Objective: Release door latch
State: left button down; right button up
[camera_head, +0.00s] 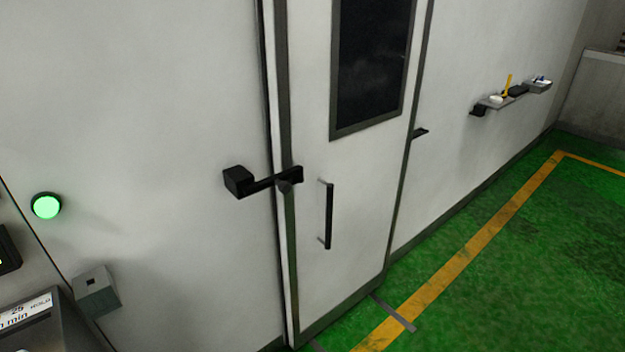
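A white door (355,190) with a dark window (372,62) stands in a white wall, right of the picture's middle. It looks shut against its frame. A black latch (262,184) lies across the door's left edge. Its block end (238,181) is on the wall and its bar reaches over to a catch on the door (293,176). A black vertical handle (328,215) is on the door, below and right of the latch. Neither of my grippers is in view.
A lit green button (46,206) and a grey box (96,291) are at the left, above a panel (40,325). A wall shelf (500,103) with small items is at the far right. The green floor (530,250) with yellow lines is clear.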

aim_at(279, 178)
jog(key=i+l, duration=0.4)
jog(key=i+l+u, duration=0.15)
jog(key=i+l, duration=0.6)
jog(key=l, duration=0.15)
jog(key=i+l+u, duration=0.15)
jog(key=i+l, duration=0.2)
jog(key=l, duration=0.1)
